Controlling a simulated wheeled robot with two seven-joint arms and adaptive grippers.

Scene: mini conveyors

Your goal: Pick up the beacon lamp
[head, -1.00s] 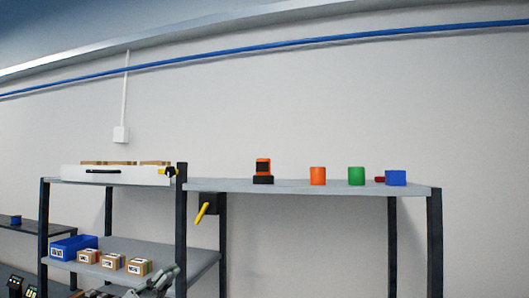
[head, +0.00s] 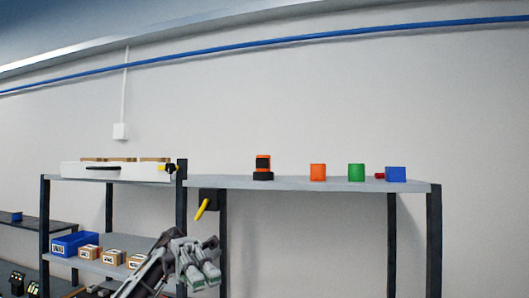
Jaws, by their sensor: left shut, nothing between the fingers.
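The beacon lamp (head: 263,165), orange with a black band and a black base, stands upright on the grey top shelf (head: 300,184), left of an orange block. My left gripper (head: 201,282) is below the shelf top, lower and to the left of the lamp, and apart from it. It is shut and empty. My right gripper is not in view.
On the same shelf stand an orange block (head: 318,172), a green block (head: 356,173), a blue block (head: 396,174) and a small red piece (head: 379,176). A yellow handle (head: 202,209) hangs under the shelf's left end. A white-sided conveyor (head: 115,173) stands left.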

